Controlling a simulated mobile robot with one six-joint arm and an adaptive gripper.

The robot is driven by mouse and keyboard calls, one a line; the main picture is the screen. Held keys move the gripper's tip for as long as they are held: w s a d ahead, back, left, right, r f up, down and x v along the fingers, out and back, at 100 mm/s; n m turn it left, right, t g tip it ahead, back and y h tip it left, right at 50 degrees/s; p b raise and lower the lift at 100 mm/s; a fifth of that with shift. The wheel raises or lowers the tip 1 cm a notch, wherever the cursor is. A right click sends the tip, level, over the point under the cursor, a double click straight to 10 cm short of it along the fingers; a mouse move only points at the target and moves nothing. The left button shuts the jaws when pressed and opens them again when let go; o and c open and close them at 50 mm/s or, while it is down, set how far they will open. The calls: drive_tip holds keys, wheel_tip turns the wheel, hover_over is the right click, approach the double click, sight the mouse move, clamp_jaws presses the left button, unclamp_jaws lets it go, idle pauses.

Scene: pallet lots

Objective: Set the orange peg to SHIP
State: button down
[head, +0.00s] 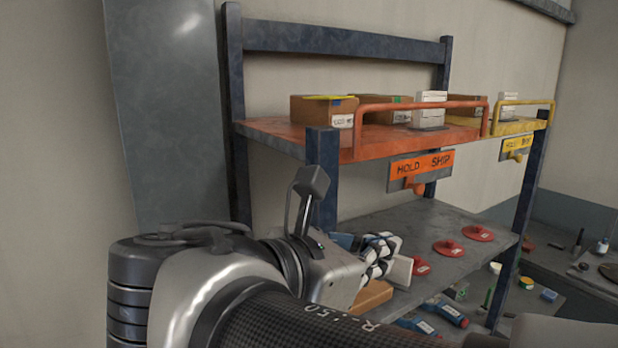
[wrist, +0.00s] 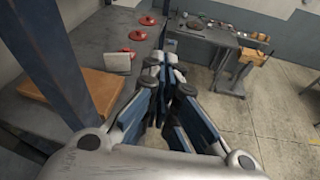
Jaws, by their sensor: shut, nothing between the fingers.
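The orange sign (head: 422,166) reading HOLD at left and SHIP at right hangs on a grey plate below the front edge of the orange shelf. The orange peg (head: 418,188) sticks out from that plate, below the lettering and nearer HOLD than SHIP. My gripper (head: 385,252) is lower than the sign and to its left in the head view, in front of the lower grey shelf and apart from the peg. In the wrist view my gripper (wrist: 164,72) has its fingers together with nothing between them. The sign and peg do not show in the wrist view.
A yellow sign (head: 516,144) with its own peg (head: 516,156) hangs to the right. A blue post (head: 322,180) stands left of the orange sign. Red discs (head: 464,233) and a white block (wrist: 117,61) lie on the lower shelf (head: 440,262). Cartons stand above.

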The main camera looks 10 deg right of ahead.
sight(414, 185)
drive_tip(key=w+a+r+n+t, duration=0.1)
drive_tip(key=a+r, duration=0.2)
drive_tip(key=r, duration=0.2)
drive_tip(key=shift+n+h+p, duration=0.3)
drive_tip(key=shift+n+h, duration=0.1)
drive_tip(key=x, duration=1.4)
drive_tip(key=shift+w+r, duration=0.15)
drive_tip(key=shift+w, duration=0.05)
drive_tip(key=shift+a, duration=0.1)
drive_tip(key=w+d, duration=0.3)
drive_tip(key=d, duration=0.5)
drive_tip(key=shift+w+d, duration=0.2)
drive_tip(key=shift+d, duration=0.2)
drive_tip(key=shift+a, duration=0.1)
